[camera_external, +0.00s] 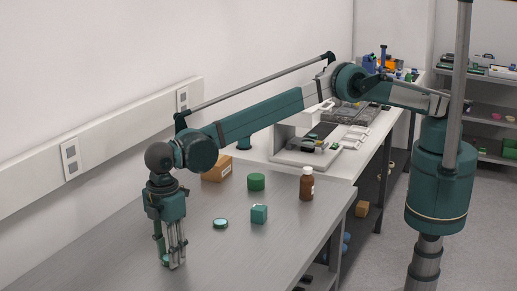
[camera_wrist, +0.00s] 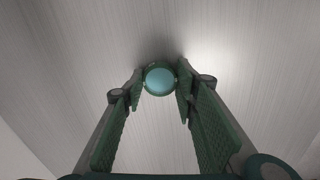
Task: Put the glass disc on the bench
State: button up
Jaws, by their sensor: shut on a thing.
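A round glass disc (camera_wrist: 160,79) with a green rim and a pale blue face sits between my fingertips in the wrist view. My gripper (camera_wrist: 160,84) is shut on it. In the external view my gripper (camera_external: 173,264) points down, low over the grey bench (camera_external: 110,252) near its left side. The fingers mostly hide the held disc there. I cannot tell whether it touches the bench top. A similar small round piece (camera_external: 220,223), green with a pale top, lies on the bench to the right of my gripper.
A teal cube (camera_external: 259,214), a green cylinder (camera_external: 256,182), a brown bottle (camera_external: 306,184) and a cardboard box (camera_external: 216,169) stand on the bench behind and right of my gripper. A white bench (camera_external: 350,165) with equipment adjoins at the back. The bench's front left is clear.

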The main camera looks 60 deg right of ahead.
jog(key=shift+f, duration=0.1)
jog(key=o, duration=0.5)
jog(key=shift+f, duration=0.1)
jog(key=shift+c, duration=0.2)
jog(key=o, duration=0.4)
jog(key=shift+r, duration=0.25)
notch_tip(320, 180, up, 12)
dwell(0.4)
dwell(0.4)
